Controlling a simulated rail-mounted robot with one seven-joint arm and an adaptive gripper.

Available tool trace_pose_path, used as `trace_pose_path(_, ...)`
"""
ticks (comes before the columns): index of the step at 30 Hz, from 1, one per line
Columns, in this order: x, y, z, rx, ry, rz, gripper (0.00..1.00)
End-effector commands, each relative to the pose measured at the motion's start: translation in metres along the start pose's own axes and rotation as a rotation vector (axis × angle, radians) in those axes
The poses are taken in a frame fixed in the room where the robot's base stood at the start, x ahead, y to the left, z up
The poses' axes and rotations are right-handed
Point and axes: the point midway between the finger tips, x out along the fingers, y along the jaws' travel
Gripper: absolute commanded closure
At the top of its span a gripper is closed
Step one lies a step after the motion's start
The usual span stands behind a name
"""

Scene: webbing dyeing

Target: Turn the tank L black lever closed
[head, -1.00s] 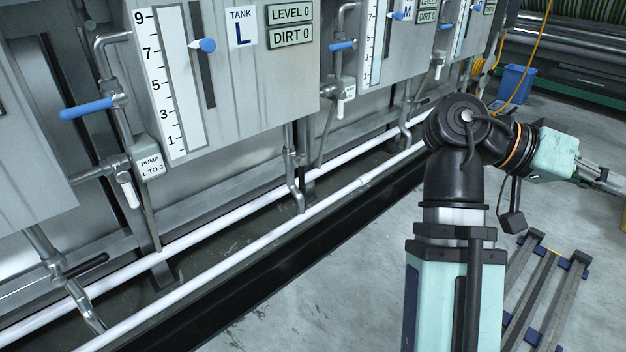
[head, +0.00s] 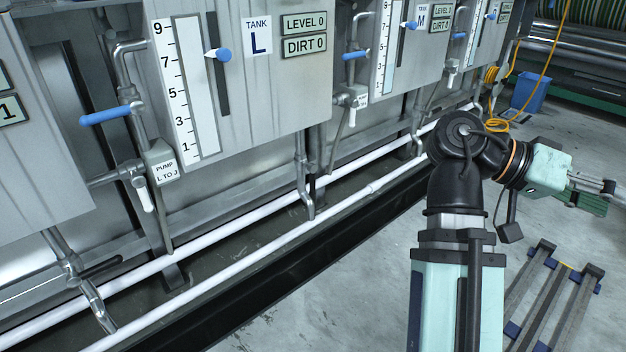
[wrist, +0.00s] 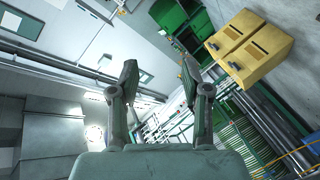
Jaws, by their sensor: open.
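Tank L is marked by a label (head: 258,36) on a grey panel in the head view. A black lever (head: 101,268) shows at the lower left, beside a bent metal pipe (head: 62,255) below the panels; it lies roughly along the wall. I cannot tell for certain which tank this pipe serves. My gripper (head: 598,192) is at the right edge of the head view, far from the lever and partly cut off. In the wrist view my gripper (wrist: 158,80) is open, with nothing between its fingers. The black lever does not show there.
White rails (head: 250,212) run along a dark trough. A metal rack (head: 555,295) stands on the floor at right. Yellow boxes (wrist: 262,62) show in the wrist view.

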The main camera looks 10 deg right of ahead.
Motion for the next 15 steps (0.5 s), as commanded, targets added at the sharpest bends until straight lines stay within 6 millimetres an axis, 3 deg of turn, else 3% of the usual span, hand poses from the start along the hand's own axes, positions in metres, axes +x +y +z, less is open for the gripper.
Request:
trace_pose_path(8,-0.016,-0.073,-0.030,-0.204,0.059,0.027,0.53)
trace_pose_path(15,-0.029,-0.160,-0.063,-0.354,0.238,-0.013,0.53)
